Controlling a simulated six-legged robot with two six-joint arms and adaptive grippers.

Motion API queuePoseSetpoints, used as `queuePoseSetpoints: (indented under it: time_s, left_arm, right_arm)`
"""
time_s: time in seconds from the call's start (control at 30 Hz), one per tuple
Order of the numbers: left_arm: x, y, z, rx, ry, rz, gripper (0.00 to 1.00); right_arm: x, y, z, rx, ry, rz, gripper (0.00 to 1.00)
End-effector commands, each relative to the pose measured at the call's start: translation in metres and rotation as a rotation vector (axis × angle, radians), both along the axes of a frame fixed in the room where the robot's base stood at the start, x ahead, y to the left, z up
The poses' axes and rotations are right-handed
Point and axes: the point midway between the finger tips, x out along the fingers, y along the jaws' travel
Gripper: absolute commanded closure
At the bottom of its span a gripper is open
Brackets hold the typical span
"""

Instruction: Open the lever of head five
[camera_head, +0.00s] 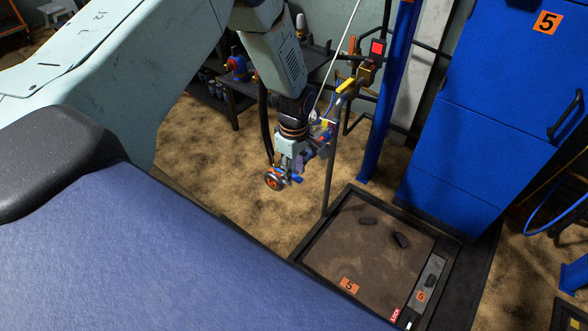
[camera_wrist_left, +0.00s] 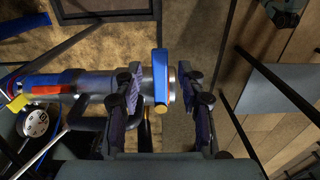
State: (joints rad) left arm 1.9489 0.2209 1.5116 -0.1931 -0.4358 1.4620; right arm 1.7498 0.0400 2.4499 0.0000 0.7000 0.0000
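The blue lever (camera_wrist_left: 160,80) of the filling head stands between the two fingers of my left gripper (camera_wrist_left: 160,100) in the wrist view. The fingers are open. The lever is nearer the left finger, and a gap shows to the right finger; I cannot tell whether either touches. The head's pipe (camera_wrist_left: 85,84), with red and blue parts, runs in from the left behind that finger. In the head view my left gripper (camera_head: 297,160) is at the head, above the back left of scale five, and its fingers are hard to make out. My right gripper is not in view.
The scale platform (camera_head: 330,255) bears orange "5" labels and dark objects lie on it. A blue cabinet (camera_head: 480,110) marked 5 and a blue post (camera_head: 390,90) stand behind. A dark bench (camera_head: 225,100) is at the back. Thin rods and hoses run near my gripper.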

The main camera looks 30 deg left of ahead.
Motion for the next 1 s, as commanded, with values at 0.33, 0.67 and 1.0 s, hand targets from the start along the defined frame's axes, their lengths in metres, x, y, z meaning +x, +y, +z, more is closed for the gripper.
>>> queuePoseSetpoints:
  time_s: [0.33,0.67,1.0]
  left_arm:
    - [0.0,0.0001,0.0003,0.0,0.0,0.0,0.86]
    - [-0.0001,-0.0001,0.0004,0.0,0.0,0.0,1.0]
    - [-0.0002,-0.0001,0.0004,0.0,0.001,0.0,1.0]
  right_arm:
    - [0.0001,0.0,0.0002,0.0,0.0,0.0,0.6]
    - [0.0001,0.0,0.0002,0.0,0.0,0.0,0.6]
    - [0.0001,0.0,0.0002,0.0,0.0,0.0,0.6]
